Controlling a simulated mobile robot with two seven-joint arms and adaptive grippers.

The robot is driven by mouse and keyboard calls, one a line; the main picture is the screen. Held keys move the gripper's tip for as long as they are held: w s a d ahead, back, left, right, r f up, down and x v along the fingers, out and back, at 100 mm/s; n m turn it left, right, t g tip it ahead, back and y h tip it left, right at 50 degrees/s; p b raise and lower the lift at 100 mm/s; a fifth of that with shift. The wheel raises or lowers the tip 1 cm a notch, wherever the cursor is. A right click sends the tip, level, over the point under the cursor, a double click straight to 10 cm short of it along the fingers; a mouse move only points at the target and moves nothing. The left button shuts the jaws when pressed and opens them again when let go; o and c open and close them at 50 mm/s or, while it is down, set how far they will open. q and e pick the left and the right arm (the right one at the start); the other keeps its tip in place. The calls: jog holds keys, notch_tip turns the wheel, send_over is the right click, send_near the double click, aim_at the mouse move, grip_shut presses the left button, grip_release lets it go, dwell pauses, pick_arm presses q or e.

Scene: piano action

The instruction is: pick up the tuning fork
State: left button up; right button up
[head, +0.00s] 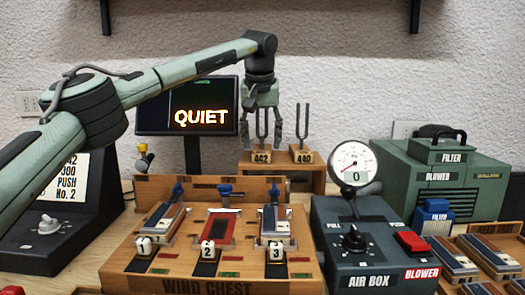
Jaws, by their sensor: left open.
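Two dark tuning forks stand upright on small wooden blocks at the back. The left fork (262,128) is on the block marked 442 (261,157), and the right fork (302,125) is on the block marked 440 (302,156). My left gripper (261,142) is open and points down at the left fork. Its fingers show on either side of that fork's prongs in the picture; I cannot tell whether they touch it. The right fork stands clear of the gripper. My right gripper is not in view.
Both blocks sit on a wooden stand (319,180). A screen reading QUIET (155,110) is behind my left arm. A round gauge (352,164) rises to the right of the stand. The wind chest (180,268) and air box (345,240) fill the front; a green blower (455,170) stands right.

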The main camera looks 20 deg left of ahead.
aim_at(262, 151)
pick_arm(q)
jog(key=x, duration=0.3)
jog(key=shift+w+a+f, duration=0.1)
jog(key=shift+w+f, duration=0.05)
jog(key=shift+f, duration=0.1)
jog(key=c, duration=1.1)
jog(key=shift+r, duration=0.1)
